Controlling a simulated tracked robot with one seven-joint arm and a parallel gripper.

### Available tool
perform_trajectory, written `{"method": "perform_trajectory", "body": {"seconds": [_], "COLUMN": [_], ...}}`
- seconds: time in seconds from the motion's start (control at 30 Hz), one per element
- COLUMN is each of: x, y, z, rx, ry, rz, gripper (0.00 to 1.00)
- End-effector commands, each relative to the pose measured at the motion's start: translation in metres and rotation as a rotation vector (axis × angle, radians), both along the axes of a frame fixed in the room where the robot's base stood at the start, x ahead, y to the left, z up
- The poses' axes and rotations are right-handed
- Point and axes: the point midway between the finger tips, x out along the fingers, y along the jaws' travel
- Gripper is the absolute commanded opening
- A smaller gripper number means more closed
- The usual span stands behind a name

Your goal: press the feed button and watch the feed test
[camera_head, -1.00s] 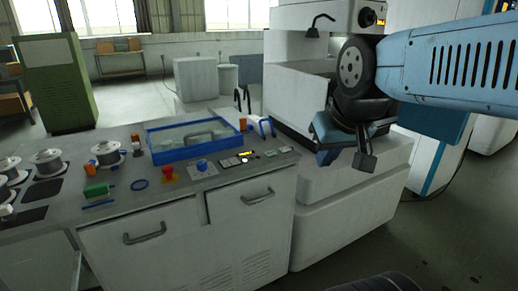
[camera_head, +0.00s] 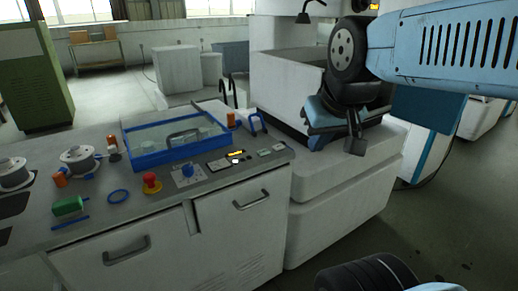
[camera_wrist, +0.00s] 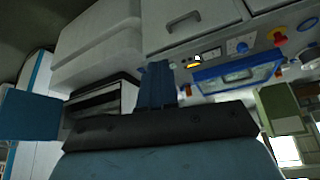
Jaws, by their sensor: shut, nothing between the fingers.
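A small control panel with a lit yellow display (camera_head: 237,153) is set in the front right of the grey counter top. A small white round button (camera_head: 236,161) sits just below the display; I cannot read its label. A blue knob (camera_head: 188,171) and a red mushroom button (camera_head: 152,180) stand to its left. The wrist view shows the display (camera_wrist: 194,64) and the knob (camera_wrist: 242,47) beyond the fingers. My gripper (camera_head: 320,138) is to the right of the panel, apart from it, in front of the white machine. Its blue fingers (camera_wrist: 157,72) are shut and empty.
A blue-framed tray with a clear lid (camera_head: 170,152) lies behind the panel. Wire spools (camera_head: 78,158), a green block (camera_head: 67,206) and a blue ring (camera_head: 118,196) are on the left of the counter. A large white machine (camera_head: 345,205) stands right of the counter.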

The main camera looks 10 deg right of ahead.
Motion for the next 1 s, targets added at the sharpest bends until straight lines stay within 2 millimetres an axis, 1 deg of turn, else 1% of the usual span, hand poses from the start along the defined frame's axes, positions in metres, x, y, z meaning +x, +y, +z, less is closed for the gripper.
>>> {"method": "perform_trajectory", "body": {"seconds": [0.07, 0.17, 0.2, 0.27, 0.37, 0.5, 0.67, 0.7, 0.87, 1.0], "x": [0.001, 0.007, 0.012, 0.023, 0.047, 0.089, 0.140, 0.154, 0.208, 0.256], "y": [0.000, 0.003, 0.006, 0.021, 0.033, 0.046, 0.054, 0.055, 0.054, 0.048], "z": [0.000, 0.000, 0.000, 0.000, -0.001, -0.003, -0.008, -0.010, -0.024, -0.042], "rx": [0.004, 0.037, 0.063, 0.117, 0.239, 0.434, 0.639, 0.688, 0.869, 1.012], "ry": [0.001, 0.007, 0.012, 0.020, 0.041, 0.076, 0.116, 0.126, 0.163, 0.188], "rz": [-0.001, -0.018, -0.030, -0.062, -0.135, -0.274, -0.458, -0.507, -0.719, -0.920], "gripper": [0.00, 0.00, 0.00, 0.00, 0.00, 0.00, 0.00, 0.00, 0.00, 0.00]}}
